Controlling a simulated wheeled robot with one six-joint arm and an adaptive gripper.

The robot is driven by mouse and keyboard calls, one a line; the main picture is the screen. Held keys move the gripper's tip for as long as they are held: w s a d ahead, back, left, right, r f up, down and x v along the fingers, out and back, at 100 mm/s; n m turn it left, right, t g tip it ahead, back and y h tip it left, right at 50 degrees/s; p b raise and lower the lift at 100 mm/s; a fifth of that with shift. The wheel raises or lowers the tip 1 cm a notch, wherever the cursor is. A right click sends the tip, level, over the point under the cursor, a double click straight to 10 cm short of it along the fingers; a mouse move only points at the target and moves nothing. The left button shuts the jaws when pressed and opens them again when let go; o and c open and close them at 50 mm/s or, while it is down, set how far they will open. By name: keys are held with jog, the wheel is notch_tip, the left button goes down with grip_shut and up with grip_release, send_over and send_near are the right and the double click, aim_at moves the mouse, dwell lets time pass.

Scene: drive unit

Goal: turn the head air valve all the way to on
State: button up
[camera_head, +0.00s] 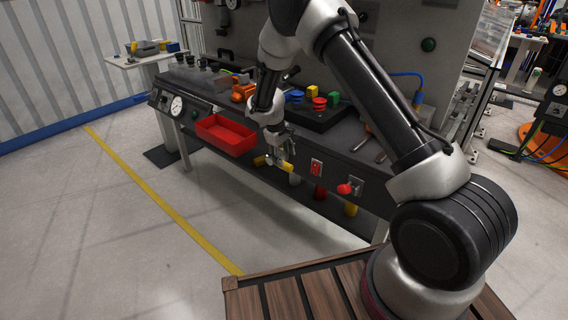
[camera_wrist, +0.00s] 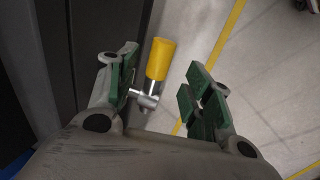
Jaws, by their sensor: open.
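The air valve shows in the wrist view as a yellow cylindrical handle (camera_wrist: 160,60) on a small metal fitting (camera_wrist: 148,98). In the head view, a yellow piece (camera_head: 260,160) at the bench's front edge beside my gripper looks like this handle. My gripper (camera_head: 279,150) is at the front of the bench, and its fingers are apart. In the wrist view my gripper (camera_wrist: 163,80) has the handle and fitting between its green-padded fingers, nearer the left finger. The handle shows a gap to the right finger. Whether the left pad touches the fitting is unclear.
A red bin (camera_head: 226,135) hangs at the bench front, left of my gripper. A red switch (camera_head: 316,167) and a red knob (camera_head: 344,189) sit on the front to the right. A gauge (camera_head: 176,106) is at the left end. The floor before the bench is clear.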

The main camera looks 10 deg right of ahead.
aim_at(286, 164)
jog(key=x, duration=0.5)
jog(key=shift+d+f, duration=0.15)
jog(key=shift+f, duration=0.25)
grip_shut()
